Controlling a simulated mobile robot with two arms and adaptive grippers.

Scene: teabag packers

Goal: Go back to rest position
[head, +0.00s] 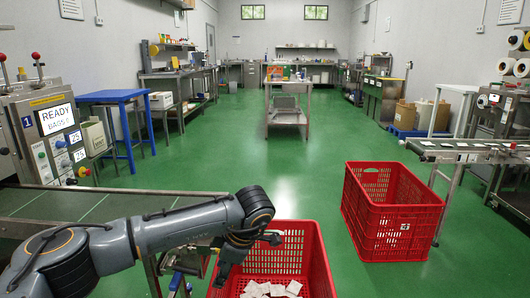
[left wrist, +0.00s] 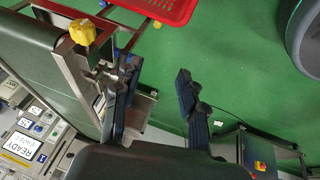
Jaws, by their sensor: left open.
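My left arm reaches in from the left in the head view, over the conveyor, with its wrist beside the near red crate (head: 322,268). In the left wrist view my left gripper (left wrist: 157,68) is open, with its two dark blue fingers apart and nothing between them. Green floor shows between the fingers. Several small white packets (head: 270,289) lie in the near crate. The crate's red edge also shows at the top of the left wrist view (left wrist: 165,9). My right gripper is in neither view.
A conveyor (head: 90,206) and a packing machine reading READY (head: 55,119) stand at left. The conveyor frame's yellow knob (left wrist: 82,32) is close to the left finger. A second red crate (head: 400,217) stands at right beside another conveyor (head: 470,152). Green floor is clear in the middle.

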